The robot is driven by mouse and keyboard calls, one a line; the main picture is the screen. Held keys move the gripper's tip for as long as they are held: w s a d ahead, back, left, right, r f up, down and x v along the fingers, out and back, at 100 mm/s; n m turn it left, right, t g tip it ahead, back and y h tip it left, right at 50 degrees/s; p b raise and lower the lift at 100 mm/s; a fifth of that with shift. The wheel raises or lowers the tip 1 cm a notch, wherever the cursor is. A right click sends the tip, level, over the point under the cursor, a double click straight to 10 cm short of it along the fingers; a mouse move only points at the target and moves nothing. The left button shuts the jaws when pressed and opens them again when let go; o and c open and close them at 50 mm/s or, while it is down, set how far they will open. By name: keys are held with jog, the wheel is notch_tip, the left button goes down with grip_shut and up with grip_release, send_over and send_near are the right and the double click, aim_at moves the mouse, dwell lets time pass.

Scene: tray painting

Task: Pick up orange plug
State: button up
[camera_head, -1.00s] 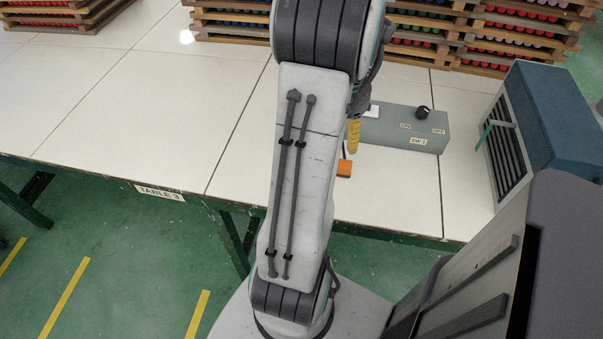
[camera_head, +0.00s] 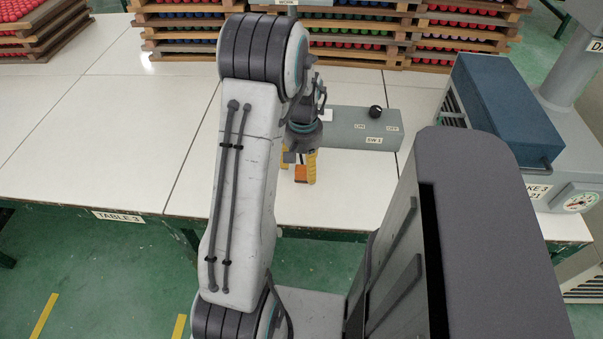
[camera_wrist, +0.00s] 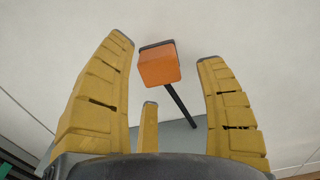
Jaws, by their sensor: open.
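The orange plug (camera_wrist: 159,66) is a small block with a dark edge and a dark cable or rod running back from it. In the wrist view it lies on the white table ahead of and between my open yellow fingers, apart from them. In the head view the plug (camera_head: 301,174) shows at the white table's near part, between the yellow fingertips. My gripper (camera_head: 305,178) is open and empty, low over the table. It also fills the lower wrist view (camera_wrist: 165,60), where three yellow fingers show.
A grey switch box (camera_head: 352,128) with a black knob stands just behind my gripper. Stacked wooden trays (camera_head: 370,38) line the table's back. A blue-topped unit (camera_head: 500,108) stands to the right. The white tabletop (camera_head: 110,130) is clear at left.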

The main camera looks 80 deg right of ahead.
aim_at(302, 167)
jog(key=shift+f, duration=1.65)
jog(key=shift+c, duration=0.2)
jog(key=c, duration=1.2)
